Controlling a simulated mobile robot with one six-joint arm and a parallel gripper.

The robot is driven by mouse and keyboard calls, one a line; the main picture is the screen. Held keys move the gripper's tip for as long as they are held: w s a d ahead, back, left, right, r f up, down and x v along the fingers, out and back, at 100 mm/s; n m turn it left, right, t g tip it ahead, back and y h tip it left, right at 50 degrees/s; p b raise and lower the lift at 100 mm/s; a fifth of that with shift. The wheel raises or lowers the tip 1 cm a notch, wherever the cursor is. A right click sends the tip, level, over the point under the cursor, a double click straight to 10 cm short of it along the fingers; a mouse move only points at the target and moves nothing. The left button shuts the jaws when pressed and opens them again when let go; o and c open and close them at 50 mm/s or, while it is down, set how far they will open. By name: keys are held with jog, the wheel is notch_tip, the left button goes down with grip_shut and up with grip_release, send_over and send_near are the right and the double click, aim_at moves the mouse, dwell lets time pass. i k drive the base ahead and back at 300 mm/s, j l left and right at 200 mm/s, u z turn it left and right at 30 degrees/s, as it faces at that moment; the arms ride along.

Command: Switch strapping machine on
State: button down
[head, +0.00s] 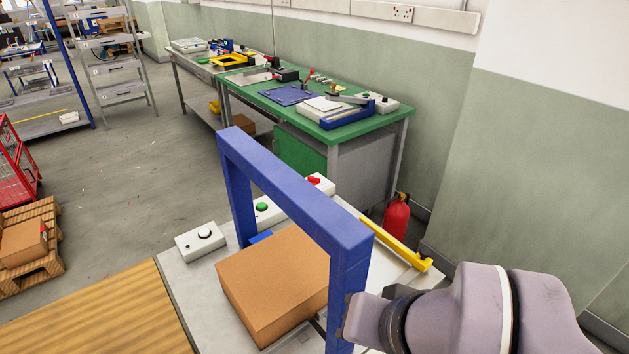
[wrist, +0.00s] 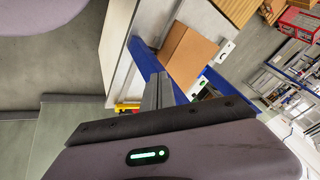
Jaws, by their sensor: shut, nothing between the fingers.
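The strapping machine is a blue arch (head: 300,195) standing over a grey table with a brown cardboard box (head: 275,285) under it. A white control box with a green button (head: 262,207) sits behind the box. A red switch (head: 314,180) is on a white housing further right, partly hidden by the arch. My fingertips are hidden in the head view.
A yellow bar (head: 395,245) lies along the table's right side, near a red fire extinguisher (head: 397,218). A green workbench (head: 370,130) with tools stands behind. A wooden pallet (head: 45,245) and red cage (head: 15,170) are at left. The floor between is open.

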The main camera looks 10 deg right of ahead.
aim_at(313, 180)
jog(key=l+u, duration=0.4)
jog(key=l, duration=1.65)
jog(key=i+l+u, duration=0.15)
jog(key=i+l, duration=0.2)
jog(key=i+l+u, duration=0.15)
jog(key=i+l, duration=0.3)
jog(key=i+l+u, duration=0.15)
jog(key=i+l, duration=0.25)
jog(key=i+l+u, duration=0.15)
jog(key=i+l, duration=0.15)
jog(key=l, duration=0.3)
jog(key=i+u, duration=0.15)
jog(key=i, duration=0.45)
